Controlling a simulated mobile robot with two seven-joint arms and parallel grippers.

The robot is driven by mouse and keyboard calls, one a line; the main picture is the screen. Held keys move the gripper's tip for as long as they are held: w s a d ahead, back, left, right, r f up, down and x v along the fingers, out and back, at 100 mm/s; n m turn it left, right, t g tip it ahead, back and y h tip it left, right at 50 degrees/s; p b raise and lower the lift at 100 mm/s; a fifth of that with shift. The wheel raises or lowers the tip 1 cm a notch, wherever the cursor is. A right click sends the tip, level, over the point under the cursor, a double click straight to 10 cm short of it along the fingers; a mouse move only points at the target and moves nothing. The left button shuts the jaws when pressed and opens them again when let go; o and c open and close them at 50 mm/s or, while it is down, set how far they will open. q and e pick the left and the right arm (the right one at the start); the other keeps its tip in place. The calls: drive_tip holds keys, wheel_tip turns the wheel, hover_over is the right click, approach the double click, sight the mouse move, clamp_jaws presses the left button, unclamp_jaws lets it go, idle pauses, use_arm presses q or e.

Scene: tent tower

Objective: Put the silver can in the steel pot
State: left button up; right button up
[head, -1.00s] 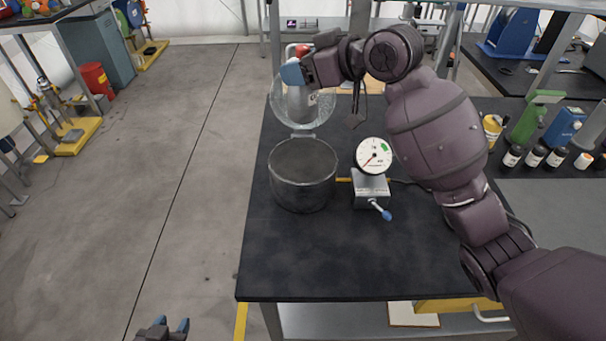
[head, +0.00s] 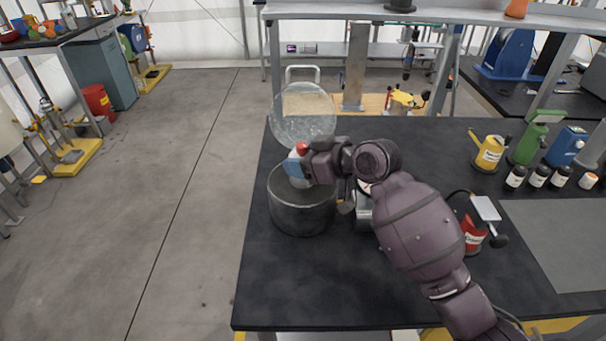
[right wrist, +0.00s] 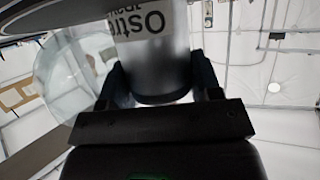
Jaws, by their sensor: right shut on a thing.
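The steel pot (head: 302,216) stands open near the left edge of the dark bench, its clear lid (head: 305,118) tipped up behind it. My right gripper (head: 297,166) is over the pot's opening, shut on the silver can. The silver can (right wrist: 160,65) shows in the right wrist view between both fingers, with a white label and dark lettering. In the head view my gripper hides most of the can; a red top (head: 302,148) shows above the fingers. How far its lower end reaches into the pot is hard to tell. My left gripper is out of view.
A device with a dial (head: 363,208) stands right of the pot, mostly behind my right arm. A red can (head: 474,234), a yellow oil can (head: 489,152) and several small bottles (head: 538,177) are further right. The bench front is clear.

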wheel_tip(320, 180, down, 4)
drive_tip(key=shift+r, duration=0.1)
idle(0.4)
drive_tip(key=shift+f+b, duration=0.25)
drive_tip(key=shift+b, duration=0.05)
drive_tip(key=o, duration=1.3)
drive_tip(key=shift+c, duration=0.2)
drive_tip(key=shift+r, duration=0.1)
